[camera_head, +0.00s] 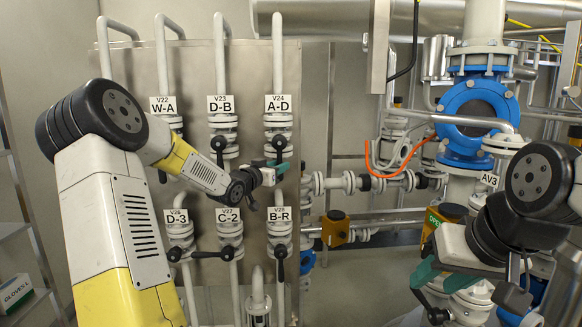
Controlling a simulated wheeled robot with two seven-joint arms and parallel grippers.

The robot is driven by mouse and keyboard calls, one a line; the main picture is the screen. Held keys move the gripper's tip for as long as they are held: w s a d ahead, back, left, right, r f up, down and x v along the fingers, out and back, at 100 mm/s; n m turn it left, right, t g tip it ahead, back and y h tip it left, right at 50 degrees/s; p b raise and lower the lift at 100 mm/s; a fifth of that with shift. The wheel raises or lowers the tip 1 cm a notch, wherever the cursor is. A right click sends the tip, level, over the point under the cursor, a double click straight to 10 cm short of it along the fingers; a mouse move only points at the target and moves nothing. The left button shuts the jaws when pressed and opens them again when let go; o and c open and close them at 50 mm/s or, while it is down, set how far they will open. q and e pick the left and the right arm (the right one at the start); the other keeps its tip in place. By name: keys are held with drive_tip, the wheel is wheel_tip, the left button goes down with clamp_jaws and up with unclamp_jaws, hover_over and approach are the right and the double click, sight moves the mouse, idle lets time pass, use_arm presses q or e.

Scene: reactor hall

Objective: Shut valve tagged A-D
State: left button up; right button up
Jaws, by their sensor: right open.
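The valve tagged A-D (278,122) is at the top right of the panel, with a white flanged body under its tag. Its black handle (279,143) shows below the body, its lower part close to my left gripper. My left gripper (279,168) is at the handle's lower end, just under the A-D valve. Its teal fingertips are small and partly hidden, so I cannot tell whether they touch or hold the handle. My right gripper (440,282) is open at the lower right, away from the panel, with teal fingers.
Valve D-B (222,122) is left of A-D, W-A (165,122) further left. Valves D-3 (178,233), C-2 (229,232) and B-R (280,231) sit below. A blue-flanged pipe (464,160) and valve AV3 (489,180) stand on the right.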

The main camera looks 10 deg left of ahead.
use_arm(q)
drive_tip(key=shift+w+d, duration=0.2)
drive_tip(key=shift+w, duration=0.35)
drive_tip(key=shift+c, duration=0.2)
clamp_jaws()
idle(0.9)
